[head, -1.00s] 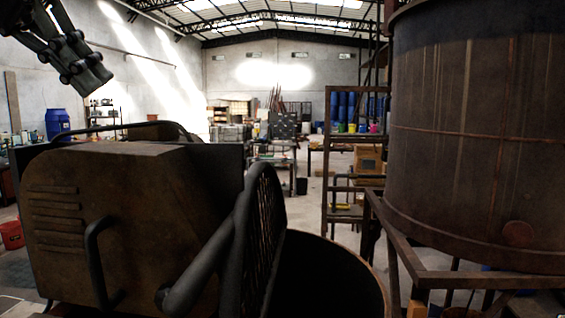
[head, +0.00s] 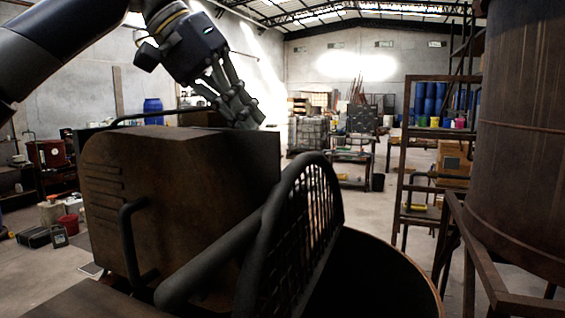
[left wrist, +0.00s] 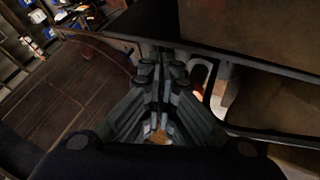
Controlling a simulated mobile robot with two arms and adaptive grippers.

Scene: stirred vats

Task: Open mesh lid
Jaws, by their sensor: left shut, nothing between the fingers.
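The mesh lid (head: 318,207) is a dark, round-edged grille in the head view. It stands steeply tilted up at the left side of the round vat (head: 428,284), whose dark mouth shows below it. A thick dark bar runs from the lid down to the lower left. My left gripper (head: 250,117) is above and left of the lid, behind the top of the rusty housing, apart from the lid. Its fingers are together and empty; they also show in the left wrist view (left wrist: 162,66). My right gripper is not in view.
The rusty box-shaped housing (head: 165,190) with a handle stands left of the lid. A tall rusty tank (head: 520,130) and a metal frame (head: 408,160) stand at the right. Open floor and workbenches lie behind. Blue drums (head: 430,100) stand far back.

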